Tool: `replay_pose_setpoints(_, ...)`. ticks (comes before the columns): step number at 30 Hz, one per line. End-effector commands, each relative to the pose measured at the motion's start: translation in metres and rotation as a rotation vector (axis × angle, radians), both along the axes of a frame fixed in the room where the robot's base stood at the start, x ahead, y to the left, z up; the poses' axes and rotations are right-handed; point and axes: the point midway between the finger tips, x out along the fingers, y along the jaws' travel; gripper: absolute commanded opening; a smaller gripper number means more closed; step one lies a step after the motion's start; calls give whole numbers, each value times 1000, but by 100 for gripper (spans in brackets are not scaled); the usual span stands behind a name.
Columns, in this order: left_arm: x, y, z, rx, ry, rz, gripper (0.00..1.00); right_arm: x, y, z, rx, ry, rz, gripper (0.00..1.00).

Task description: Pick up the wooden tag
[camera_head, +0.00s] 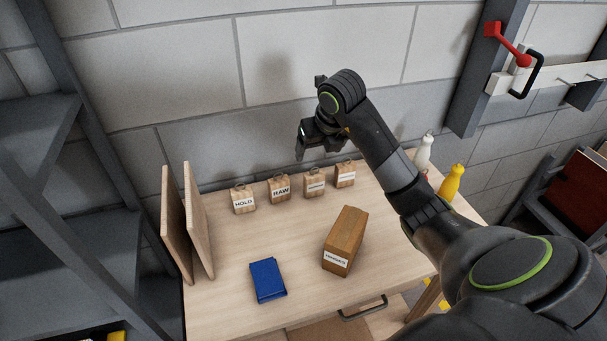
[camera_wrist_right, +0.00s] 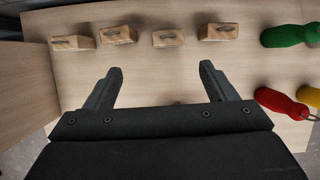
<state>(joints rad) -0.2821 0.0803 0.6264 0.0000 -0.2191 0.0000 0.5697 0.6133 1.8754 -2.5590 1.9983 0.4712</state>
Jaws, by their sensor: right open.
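Several small wooden tags with metal loops on top stand in a row at the back of the table. The leftmost reads HOLD (camera_head: 244,201) and the one beside it reads RAW (camera_head: 279,189). The labels on the third tag (camera_head: 314,184) and the rightmost tag (camera_head: 345,175) are too small to read. My right gripper (camera_head: 312,146) is above the row, open and empty. In the right wrist view its fingers (camera_wrist_right: 161,76) are apart with bare table between them, and the tags lie beyond the fingertips. My left gripper is not in view.
A wooden block (camera_head: 345,238) with a label and a blue book-like item (camera_head: 267,280) lie nearer on the table. Upright boards (camera_head: 187,225) stand at the left. White (camera_head: 424,153) and yellow (camera_head: 450,183) bottles stand at the right; red (camera_wrist_right: 280,102) and green (camera_wrist_right: 288,36) items show there too.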

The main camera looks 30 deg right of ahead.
Motion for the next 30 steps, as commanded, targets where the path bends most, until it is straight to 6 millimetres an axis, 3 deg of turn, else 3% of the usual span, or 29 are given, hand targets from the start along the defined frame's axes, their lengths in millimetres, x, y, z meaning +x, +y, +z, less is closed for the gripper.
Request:
replay_pose_setpoints(5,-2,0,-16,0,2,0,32,2,-4,-13,-11,10,-14,78)
replay_pose_setpoints(10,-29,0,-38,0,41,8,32,8,-5,-29,-10,7,-11,78)
replay_pose_setpoints(13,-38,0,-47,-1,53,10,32,16,-6,-50,-7,12,-11,78)
replay_pose_setpoints(17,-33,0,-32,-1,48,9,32,26,-8,-69,-6,16,-12,78)
replay_pose_setpoints(21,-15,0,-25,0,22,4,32,36,-11,-94,-7,13,-11,78)
replay_pose_setpoints(24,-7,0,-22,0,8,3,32,41,-12,-105,-7,11,-10,78)
replay_pose_setpoints(30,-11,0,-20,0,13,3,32,45,-14,-114,-9,9,-10,78)
